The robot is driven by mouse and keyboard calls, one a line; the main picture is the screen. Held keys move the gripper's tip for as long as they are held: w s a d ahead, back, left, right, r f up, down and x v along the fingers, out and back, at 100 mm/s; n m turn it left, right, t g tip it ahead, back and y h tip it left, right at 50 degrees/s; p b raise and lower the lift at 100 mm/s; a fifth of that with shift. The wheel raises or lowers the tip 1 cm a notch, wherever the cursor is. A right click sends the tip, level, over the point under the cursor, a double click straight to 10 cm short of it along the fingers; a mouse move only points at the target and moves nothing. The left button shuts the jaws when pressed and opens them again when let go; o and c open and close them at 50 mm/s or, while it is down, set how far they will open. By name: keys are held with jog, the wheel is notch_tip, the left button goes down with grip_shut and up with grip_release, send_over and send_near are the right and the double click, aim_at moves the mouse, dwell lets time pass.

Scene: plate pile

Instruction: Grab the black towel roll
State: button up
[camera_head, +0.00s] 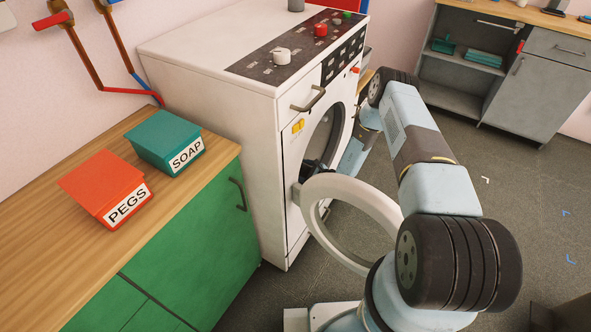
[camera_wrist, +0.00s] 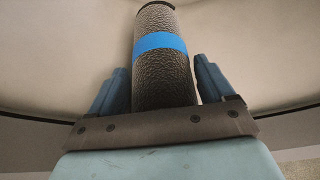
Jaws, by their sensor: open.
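In the wrist view, a dark, rough-textured towel roll (camera_wrist: 166,76) with a blue band stands between the two blue fingers of my gripper (camera_wrist: 161,68). The fingers are open, one on each side of the roll. A narrow gap shows at the left finger and at the right finger. The roll's lower end is hidden behind the gripper's dark crossbar. In the head view, my arm reaches to the front of the white washing machine (camera_head: 215,55). The roll cannot be made out there.
The washer's round door (camera_head: 352,190) is open beside my arm. A wooden counter (camera_head: 50,215) with a red PEGS box (camera_head: 95,185) and a green SOAP box (camera_head: 160,135) stands at the left. A grey cabinet (camera_head: 525,85) is at the back right. The floor between is clear.

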jog(key=shift+w+a+f, duration=0.15)
jog(key=shift+w+a, duration=0.15)
jog(key=shift+w, duration=0.05)
jog(key=shift+c, duration=0.4)
jog(key=c, duration=0.8)
jog(key=shift+o, duration=0.2)
